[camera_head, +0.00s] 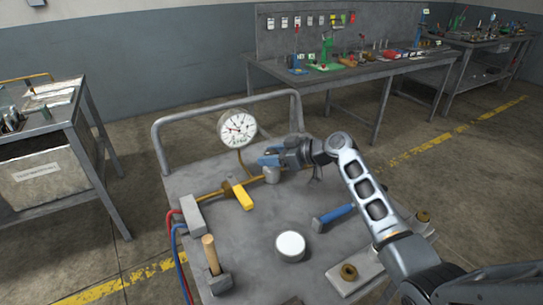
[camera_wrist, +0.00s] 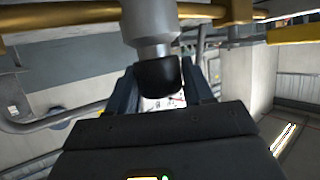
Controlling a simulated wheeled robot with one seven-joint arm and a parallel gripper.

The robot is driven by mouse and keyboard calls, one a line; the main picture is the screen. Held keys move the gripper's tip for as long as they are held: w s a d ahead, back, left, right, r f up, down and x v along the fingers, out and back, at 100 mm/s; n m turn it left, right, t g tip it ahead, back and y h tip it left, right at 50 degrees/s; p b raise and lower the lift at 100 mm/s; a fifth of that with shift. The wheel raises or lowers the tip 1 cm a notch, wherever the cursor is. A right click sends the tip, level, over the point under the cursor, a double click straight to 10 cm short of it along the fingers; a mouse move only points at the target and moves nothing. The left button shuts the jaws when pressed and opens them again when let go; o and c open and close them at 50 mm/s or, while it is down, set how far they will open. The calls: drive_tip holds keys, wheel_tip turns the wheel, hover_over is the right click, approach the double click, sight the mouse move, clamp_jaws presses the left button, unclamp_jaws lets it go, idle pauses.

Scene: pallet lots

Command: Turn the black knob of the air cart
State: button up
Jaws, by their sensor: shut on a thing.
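The air cart (camera_head: 225,265) is a grey metal table with a bent tube handle. A brass pipe runs across it, with a round white gauge (camera_head: 237,128) standing above. The black knob (camera_wrist: 157,74) sits at the end of a grey cylindrical body (camera_wrist: 150,22), which also shows in the head view (camera_head: 271,175). My gripper (camera_head: 268,158) is at this body, with its fingers on both sides of the knob and shut on it. In the head view the gripper hides the knob.
A yellow valve lever (camera_head: 243,197) lies left of my gripper. A wooden-handled hammer (camera_head: 209,253), a white-topped round can (camera_head: 290,246) and a blue-handled tool (camera_head: 335,214) are on the cart. A workbench (camera_head: 370,68) stands behind, a side table (camera_head: 85,125) at left.

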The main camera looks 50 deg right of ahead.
drive_tip(key=shift+m+t+h, duration=0.3)
drive_tip(key=shift+m+h, duration=0.3)
drive_tip(key=shift+h, duration=0.1)
drive_tip(key=o, duration=1)
drive_tip(key=shift+c, duration=0.2)
drive_tip(key=b+v, duration=0.1)
drive_tip(key=v, duration=0.6)
drive_tip(key=shift+s+r, duration=0.15)
drive_tip(key=shift+s, duration=0.2)
drive_tip(key=shift+d, duration=0.15)
